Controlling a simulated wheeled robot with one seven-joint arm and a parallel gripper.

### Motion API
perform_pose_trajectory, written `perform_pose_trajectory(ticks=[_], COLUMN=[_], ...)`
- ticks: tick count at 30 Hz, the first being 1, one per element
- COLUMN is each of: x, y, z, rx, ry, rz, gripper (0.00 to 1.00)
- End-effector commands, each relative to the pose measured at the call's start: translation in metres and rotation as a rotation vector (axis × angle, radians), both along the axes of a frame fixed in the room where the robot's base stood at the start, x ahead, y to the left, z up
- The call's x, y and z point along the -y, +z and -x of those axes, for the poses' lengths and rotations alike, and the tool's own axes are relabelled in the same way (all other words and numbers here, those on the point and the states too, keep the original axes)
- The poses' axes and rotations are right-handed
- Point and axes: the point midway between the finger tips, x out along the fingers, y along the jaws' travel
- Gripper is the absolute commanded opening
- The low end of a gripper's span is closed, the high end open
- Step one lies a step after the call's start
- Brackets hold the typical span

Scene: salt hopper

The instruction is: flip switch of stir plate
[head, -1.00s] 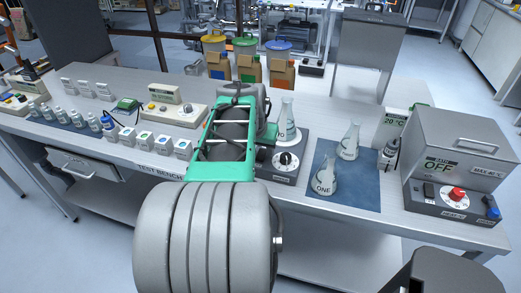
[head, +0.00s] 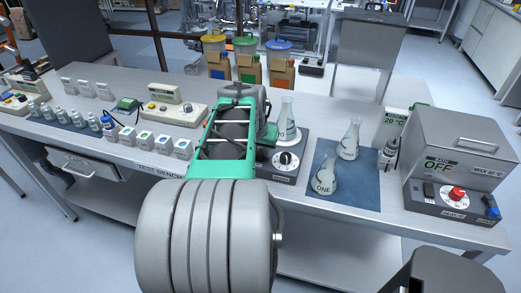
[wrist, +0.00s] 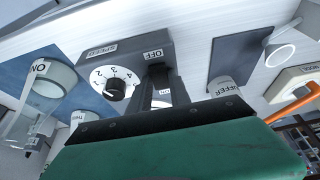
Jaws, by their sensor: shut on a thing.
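The stir plate (head: 288,168) is a grey box near the middle of the bench, with a flask (head: 286,118) on top and a black dial on its front. My arm hides the switch and fingertips in the head view. Which way the switch is set is hard to tell.
Two flasks (head: 348,140) stand on a blue mat (head: 355,188) right of the stir plate. A bath unit (head: 455,165) stands at the bench's right end. Several small white boxes (head: 163,143) and a balance (head: 165,113) are to the left of my arm.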

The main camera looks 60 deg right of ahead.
Motion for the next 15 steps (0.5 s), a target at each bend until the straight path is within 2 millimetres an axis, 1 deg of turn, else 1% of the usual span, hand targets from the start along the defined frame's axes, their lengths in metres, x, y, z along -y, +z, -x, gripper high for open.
perform_pose_trajectory(ticks=[7, 15], x=[0.0014, 0.007], y=[0.0035, 0.0076], z=[-0.0002, -0.0005], rx=[-0.004, -0.034], ry=[-0.001, -0.003], rz=[-0.027, -0.209], gripper=[0.0, 0.0])
